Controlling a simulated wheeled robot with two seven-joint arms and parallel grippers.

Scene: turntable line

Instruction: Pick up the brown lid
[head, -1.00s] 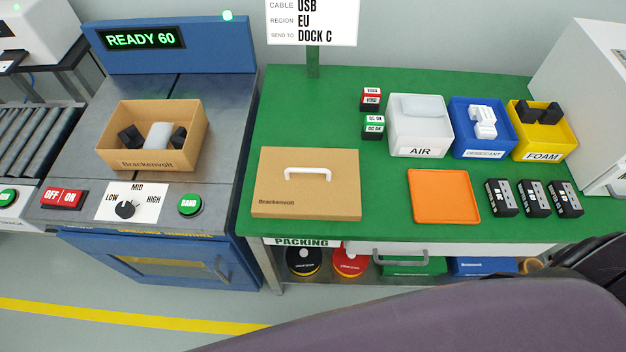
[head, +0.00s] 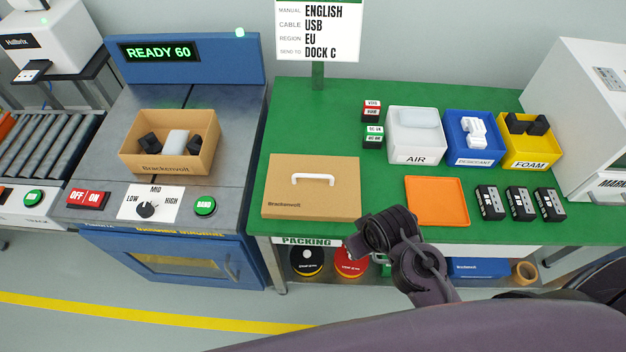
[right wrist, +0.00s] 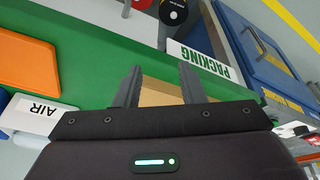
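The brown lid (head: 285,200) lies flat on the green bench, with a white handle (head: 312,178) on top and "Brackenvolt" printed at its lower left. My right gripper (head: 368,236) is over the bench's front edge, just right of the lid's near right corner and apart from the handle. In the right wrist view its two fingers (right wrist: 160,80) are spread with nothing held, and a brown patch of the lid (right wrist: 158,95) shows behind them. The handle does not show in that view. My left gripper is not in view.
An open Brackenvolt box (head: 168,168) with items inside stands on the blue machine at left. An orange tray (head: 437,201), several black packs (head: 521,203) and the white AIR bin (head: 415,145) stand right of the lid. A sign (head: 318,30) on a post rises behind.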

